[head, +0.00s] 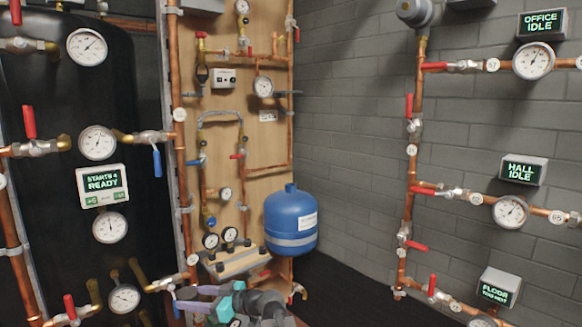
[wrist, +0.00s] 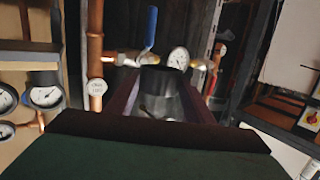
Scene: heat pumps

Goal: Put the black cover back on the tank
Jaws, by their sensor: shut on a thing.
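My gripper (head: 196,298) is low in the head view, in front of the pipe board, with its purple fingers pointing left. In the wrist view, my gripper (wrist: 160,98) is shut on a short dark cylinder, which looks like the black cover (wrist: 161,79), held between its two fingers. The cover is hard to make out in the head view. A large black tank (head: 62,90) stands at the left, with gauges and a display reading READY. A smaller blue tank (head: 290,222) hangs at the board's lower right. I cannot tell where the cover fits.
Copper pipes, red-handled valves and a blue-handled valve (head: 156,160) stand close to my gripper. A small shelf (head: 238,263) juts from the wooden board (head: 262,140). A pipe manifold (head: 412,150) runs along the grey wall at right. Dark floor (head: 350,280) lies clear between.

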